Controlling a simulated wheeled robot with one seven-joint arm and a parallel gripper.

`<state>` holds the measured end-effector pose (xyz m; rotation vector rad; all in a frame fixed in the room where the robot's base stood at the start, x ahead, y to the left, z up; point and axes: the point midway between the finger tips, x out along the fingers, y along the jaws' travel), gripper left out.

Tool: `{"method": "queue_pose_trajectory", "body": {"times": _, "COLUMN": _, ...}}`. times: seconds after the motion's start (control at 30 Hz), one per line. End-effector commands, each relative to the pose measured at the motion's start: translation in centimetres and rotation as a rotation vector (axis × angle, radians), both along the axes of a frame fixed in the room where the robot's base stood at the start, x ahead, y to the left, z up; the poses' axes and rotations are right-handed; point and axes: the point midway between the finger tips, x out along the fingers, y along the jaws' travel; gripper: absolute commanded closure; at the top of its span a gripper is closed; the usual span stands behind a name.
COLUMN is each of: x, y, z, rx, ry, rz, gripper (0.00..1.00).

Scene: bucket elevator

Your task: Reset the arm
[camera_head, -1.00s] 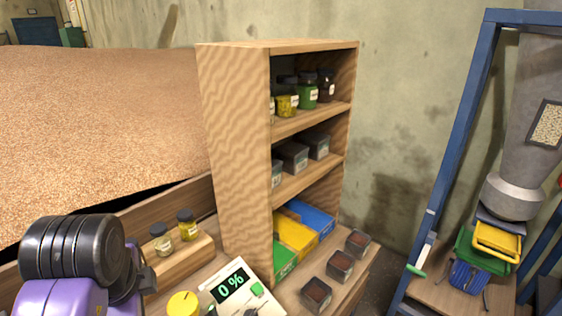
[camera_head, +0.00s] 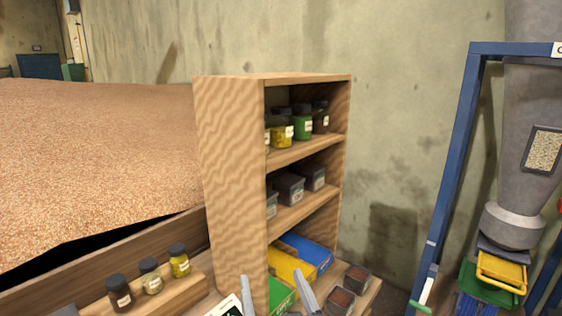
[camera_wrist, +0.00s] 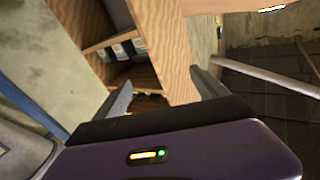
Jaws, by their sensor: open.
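My gripper (camera_head: 275,295) shows at the bottom edge of the head view as two grey fingertips, spread apart in front of the lower part of the wooden shelf (camera_head: 230,180). In the wrist view my gripper (camera_wrist: 162,92) has its two fingers wide apart with nothing between them. The rest of my arm is out of the head view.
The shelf holds jars (camera_head: 302,122), grey boxes (camera_head: 290,187) and coloured trays (camera_head: 292,266). Several small jars (camera_head: 150,275) stand on a wooden block at left. A blue frame (camera_head: 455,170) with a grey funnel (camera_head: 515,190) stands at right.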

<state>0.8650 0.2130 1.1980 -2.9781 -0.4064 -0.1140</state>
Motion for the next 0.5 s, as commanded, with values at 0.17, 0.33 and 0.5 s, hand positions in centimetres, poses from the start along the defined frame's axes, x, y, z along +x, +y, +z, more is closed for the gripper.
{"method": "queue_pose_trajectory", "body": {"times": 0.17, "x": -4.8, "y": -4.4, "z": -3.1, "rx": -0.143, "ry": -0.096, "rz": 0.037, "gripper": 0.17}}
{"method": "queue_pose_trajectory", "body": {"times": 0.33, "x": -10.1, "y": -7.9, "z": -5.7, "rx": -0.232, "ry": -0.144, "rz": 0.062, "gripper": 0.17}}
{"method": "queue_pose_trajectory", "body": {"times": 0.5, "x": -15.9, "y": -11.1, "z": -8.1, "rx": -0.280, "ry": -0.149, "rz": 0.067, "gripper": 0.17}}
